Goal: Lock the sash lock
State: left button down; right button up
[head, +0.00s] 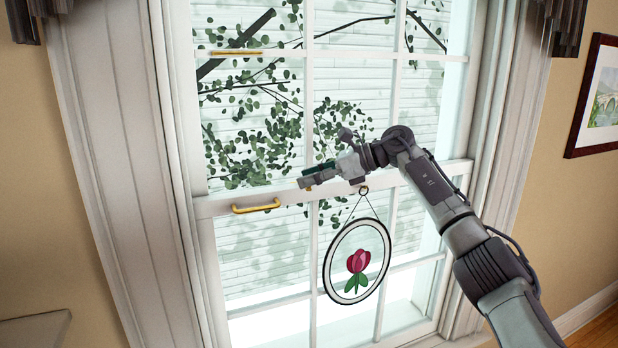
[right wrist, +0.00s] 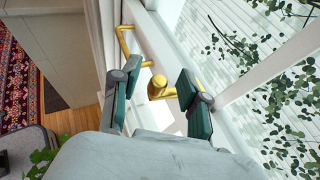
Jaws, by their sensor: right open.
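The sash lock (right wrist: 157,86) is a small brass fitting with a rounded knob and a short arm, on the white meeting rail of the window. In the head view only a bit of brass (head: 308,188) shows under my right gripper's tip. My right gripper (head: 309,181) reaches in from the right along the rail. In the right wrist view the gripper (right wrist: 158,79) is open, with one dark green pad on each side of the lock's knob. I cannot tell whether either pad touches it. My left gripper is not in view.
A brass handle (head: 256,206) is on the rail to the left, and a brass bar (head: 237,53) shows higher up. A round tulip ornament (head: 357,262) hangs below my right wrist against the lower panes. A framed picture (head: 602,98) is on the right wall.

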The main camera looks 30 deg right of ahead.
jog(key=v, duration=1.1)
jog(key=shift+d+r, duration=0.2)
jog(key=shift+d, duration=0.05)
jog(key=shift+s, duration=0.15)
